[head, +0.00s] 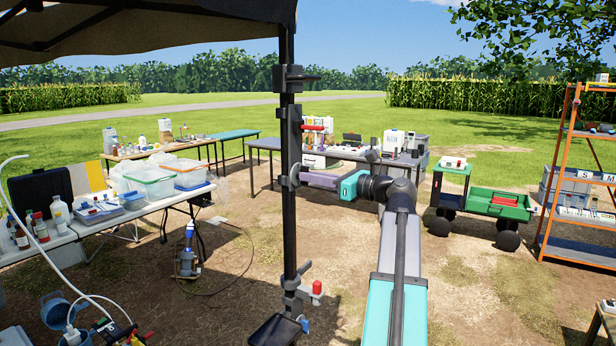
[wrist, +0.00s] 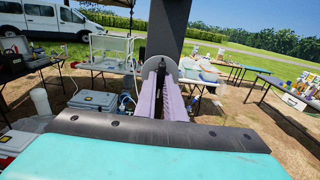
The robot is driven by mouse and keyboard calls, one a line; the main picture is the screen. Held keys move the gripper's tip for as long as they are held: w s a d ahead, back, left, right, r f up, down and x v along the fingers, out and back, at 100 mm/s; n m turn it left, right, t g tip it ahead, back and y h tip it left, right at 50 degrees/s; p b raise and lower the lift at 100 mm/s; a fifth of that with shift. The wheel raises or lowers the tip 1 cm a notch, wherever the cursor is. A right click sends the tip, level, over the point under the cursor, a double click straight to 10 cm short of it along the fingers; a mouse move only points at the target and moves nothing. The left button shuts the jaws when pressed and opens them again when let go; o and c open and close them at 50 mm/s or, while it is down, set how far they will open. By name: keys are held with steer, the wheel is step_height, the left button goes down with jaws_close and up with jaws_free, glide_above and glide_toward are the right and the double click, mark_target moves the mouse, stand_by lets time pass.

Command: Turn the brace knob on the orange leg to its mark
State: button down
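A dark upright canopy leg (head: 290,225) stands in front of me; I see no orange on it. It also fills the top middle of the wrist view (wrist: 168,28). A light grey round plate (wrist: 189,68) sits on the leg at my fingertips and shows in the head view (head: 289,177). My gripper (head: 304,176) points at this plate from the right. In the wrist view its two purple fingers (wrist: 159,66) are close together, with a narrow gap, around the knob's place. The fingers hide the knob's grip and any mark.
Tables with sampling gear stand left and behind. A green cart (head: 500,204) and orange rack (head: 556,160) stand right. Open dirt lies between.

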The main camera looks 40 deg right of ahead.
steer(key=shift+f+n+b, duration=0.2)
steer(key=shift+n+b, duration=0.2)
steer(key=shift+b, duration=0.6)
steer(key=n+b, duration=0.4)
steer(key=b, duration=0.3)
steer(key=shift+b, duration=0.4)
steer(key=shift+n+b, duration=0.8)
steer(key=shift+b, duration=0.2)
steer(key=shift+n+b, duration=0.5)
steer(key=shift+b, duration=0.45)
steer(key=n+b, duration=1)
steer(key=b, duration=0.6)
steer(key=shift+n+b, duration=0.4)
steer(key=shift+r, duration=0.1)
